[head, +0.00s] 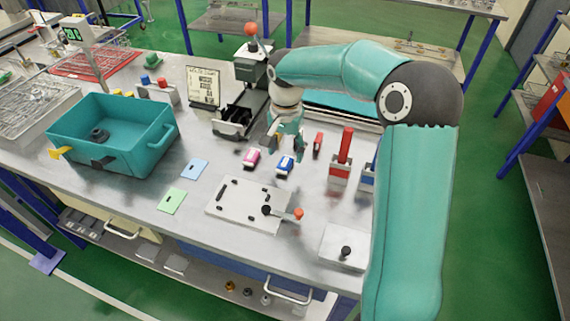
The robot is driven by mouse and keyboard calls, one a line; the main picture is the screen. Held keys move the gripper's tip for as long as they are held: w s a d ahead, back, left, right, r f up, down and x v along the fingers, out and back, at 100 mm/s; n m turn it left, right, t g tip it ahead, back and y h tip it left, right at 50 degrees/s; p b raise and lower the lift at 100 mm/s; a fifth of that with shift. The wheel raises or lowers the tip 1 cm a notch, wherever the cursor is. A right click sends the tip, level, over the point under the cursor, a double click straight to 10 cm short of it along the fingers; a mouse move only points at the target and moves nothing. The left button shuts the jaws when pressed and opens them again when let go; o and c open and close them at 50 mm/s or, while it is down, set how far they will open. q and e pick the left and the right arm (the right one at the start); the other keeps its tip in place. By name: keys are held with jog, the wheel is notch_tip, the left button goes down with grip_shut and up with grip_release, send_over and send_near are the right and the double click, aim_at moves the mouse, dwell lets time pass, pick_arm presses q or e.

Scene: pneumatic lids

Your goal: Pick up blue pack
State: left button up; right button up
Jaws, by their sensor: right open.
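The blue pack (285,165) is a small blue and white block lying on the grey metal workbench (110,178). A pink and white pack (251,158) lies just left of it. My right gripper (286,146) is open, with its fingers pointing down. In the picture it is just behind and above the blue pack; the exact height gap is hard to judge. Nothing shows between its fingers. My left gripper is not in view.
A teal bin (160,158) stands at the left. A dark press-like device (236,125) stands behind the packs. Red blocks (341,160) stand to the right. A white plate with a clamp (238,208) lies in front. Blue (194,169) and green (172,200) cards lie flat nearby.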

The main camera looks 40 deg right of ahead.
aim_at(283, 164)
jog(key=shift+w+a+f+p, duration=0.1)
jog(key=shift+f+p, duration=0.1)
jog(key=shift+f, duration=0.7)
jog(key=shift+w+d+f+p, duration=0.1)
jog(key=shift+w+f+p, duration=0.1)
jog(key=shift+f, duration=0.7)
jog(key=shift+w+a+f+p, duration=0.1)
jog(key=shift+f+p, duration=0.1)
jog(key=shift+f, duration=0.7)
jog(key=shift+c, duration=0.2)
jog(key=c, duration=1)
